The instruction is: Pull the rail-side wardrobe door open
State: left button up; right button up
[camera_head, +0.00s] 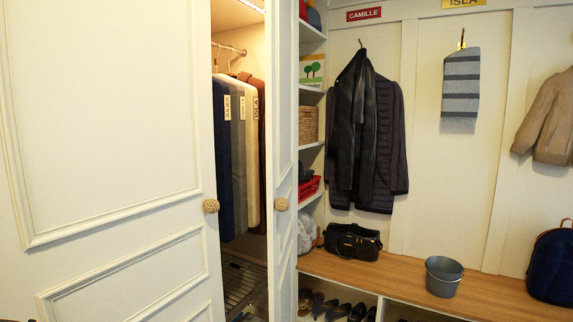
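The wardrobe shows two cream panelled doors with a gap between them. The wide left door (110,110) fills the left of the view and has a round woven-looking knob (211,206) near its right edge. The narrow-looking right door (283,110) stands at a steep angle, with a similar knob (281,204). Through the gap a hanging rail (230,48) shows with several garments in covers (238,150) on it. I cannot tell for sure which door is the rail-side one. Neither of my grippers is in view, and nothing is seen touching either knob.
Right of the wardrobe are open shelves (312,145) and a wooden bench (400,278) with a black bag (352,241), a grey bucket (443,276) and a navy backpack (552,265). Shoes (335,309) sit below. Dark coats (367,140) hang above.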

aim_at(278, 14)
jog(key=k, duration=0.6)
jog(key=z, duration=0.4)
jog(key=i, duration=1.45)
jog(key=u, duration=0.6)
